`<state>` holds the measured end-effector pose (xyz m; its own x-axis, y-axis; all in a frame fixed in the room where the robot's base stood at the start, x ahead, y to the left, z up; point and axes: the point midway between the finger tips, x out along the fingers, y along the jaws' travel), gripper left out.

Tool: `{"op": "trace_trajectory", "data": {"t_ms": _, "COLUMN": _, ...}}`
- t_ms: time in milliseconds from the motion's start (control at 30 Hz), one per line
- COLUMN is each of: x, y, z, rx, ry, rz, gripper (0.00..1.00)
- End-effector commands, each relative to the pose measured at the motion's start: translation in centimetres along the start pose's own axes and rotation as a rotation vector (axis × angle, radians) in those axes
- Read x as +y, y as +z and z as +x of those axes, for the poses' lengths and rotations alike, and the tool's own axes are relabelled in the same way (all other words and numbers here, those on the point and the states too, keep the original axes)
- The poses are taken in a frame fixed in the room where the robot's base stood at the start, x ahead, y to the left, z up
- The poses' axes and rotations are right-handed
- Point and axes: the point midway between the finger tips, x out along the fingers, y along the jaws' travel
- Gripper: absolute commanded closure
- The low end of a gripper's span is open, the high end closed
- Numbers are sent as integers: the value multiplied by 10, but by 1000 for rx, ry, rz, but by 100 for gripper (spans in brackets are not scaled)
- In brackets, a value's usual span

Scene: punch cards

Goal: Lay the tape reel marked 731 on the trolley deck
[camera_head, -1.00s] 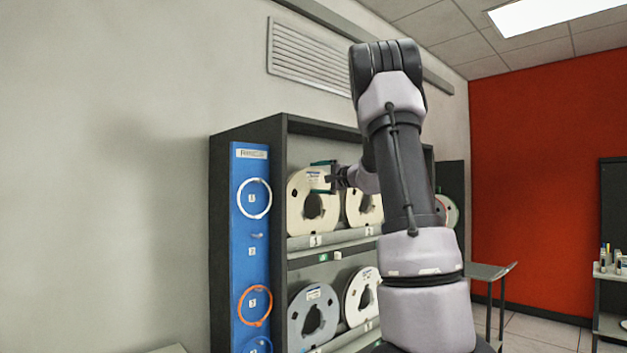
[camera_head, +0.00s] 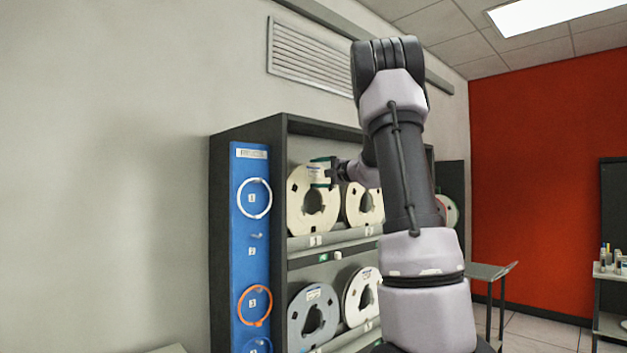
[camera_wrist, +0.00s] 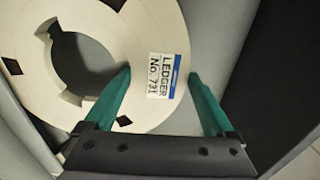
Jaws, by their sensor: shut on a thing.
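The cream tape reel (camera_head: 298,205) stands in the first place of the upper shelf, at the left of the rack. In the wrist view the reel (camera_wrist: 165,30) has a label reading LEDGER No. 731. My gripper (camera_head: 325,172) is at the reel's upper right edge, with its teal fingers on it. In the wrist view my gripper (camera_wrist: 160,74) has one finger over the reel's face by the label and the other past its outer rim, shut on the reel. A grey flat top on legs (camera_head: 488,271), perhaps the trolley deck, stands to the right, partly behind my arm.
Another cream reel (camera_head: 364,203) stands close to the right on the same shelf. A grey reel (camera_head: 313,338) and a white reel (camera_head: 360,296) stand on the shelf below. The dark rack side and blue panel (camera_head: 250,165) are at left. A side shelf (camera_head: 612,276) with small items is far right.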

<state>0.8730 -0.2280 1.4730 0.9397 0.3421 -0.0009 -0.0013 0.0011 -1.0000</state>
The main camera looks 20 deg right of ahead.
Motion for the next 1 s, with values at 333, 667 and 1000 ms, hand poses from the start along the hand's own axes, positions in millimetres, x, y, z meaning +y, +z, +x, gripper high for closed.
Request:
{"op": "trace_trajectory", "data": {"t_ms": 333, "x": -22, "y": 0, "z": 0, "rx": 0, "ry": -7, "rz": -2, "gripper": 100}}
{"op": "trace_trajectory", "data": {"t_ms": 667, "x": -39, "y": 0, "z": -1, "rx": 0, "ry": -6, "rz": -3, "gripper": 100}}
{"op": "trace_trajectory", "data": {"t_ms": 1000, "x": -57, "y": 0, "z": -1, "rx": 0, "ry": -7, "rz": -3, "gripper": 100}}
